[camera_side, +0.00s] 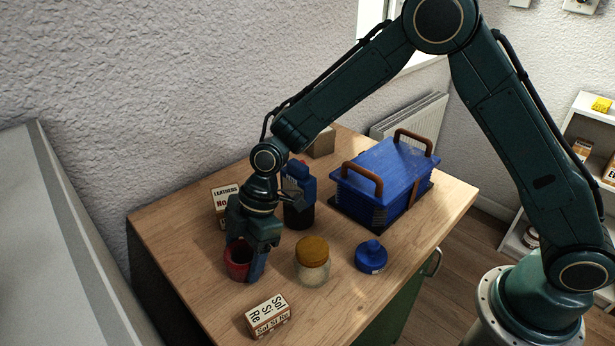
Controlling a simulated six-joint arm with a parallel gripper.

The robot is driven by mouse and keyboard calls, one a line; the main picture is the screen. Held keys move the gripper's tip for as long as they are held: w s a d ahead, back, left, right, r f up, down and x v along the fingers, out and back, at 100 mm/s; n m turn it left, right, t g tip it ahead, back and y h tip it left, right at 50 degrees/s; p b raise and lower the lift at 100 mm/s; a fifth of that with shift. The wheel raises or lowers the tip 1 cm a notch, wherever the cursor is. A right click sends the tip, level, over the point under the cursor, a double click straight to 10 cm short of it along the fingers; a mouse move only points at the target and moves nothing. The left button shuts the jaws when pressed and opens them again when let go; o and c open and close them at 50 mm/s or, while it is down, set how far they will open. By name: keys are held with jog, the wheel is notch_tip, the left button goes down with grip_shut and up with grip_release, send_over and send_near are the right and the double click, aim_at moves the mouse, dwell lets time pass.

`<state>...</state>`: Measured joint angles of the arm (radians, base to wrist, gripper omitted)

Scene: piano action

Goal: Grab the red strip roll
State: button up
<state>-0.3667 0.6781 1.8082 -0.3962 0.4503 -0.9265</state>
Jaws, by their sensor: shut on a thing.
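The red strip roll (238,262) is a small red ring with a dark hollow centre, at the left front part of the wooden table. My gripper (249,262) points down at it, with one finger on its right side and the other partly hidden behind the wrist. My gripper is shut on the red strip roll. The roll is on or just above the table top; I cannot tell which. Its upper right part is hidden by my gripper.
Behind are a "Leathers" box (222,196), a dark blue-topped bottle (299,212) and a blue case (385,185).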

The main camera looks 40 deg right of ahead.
notch_tip(320, 180, up, 20)
dwell(0.9)
jog(key=shift+d, duration=0.1)
dwell(0.4)
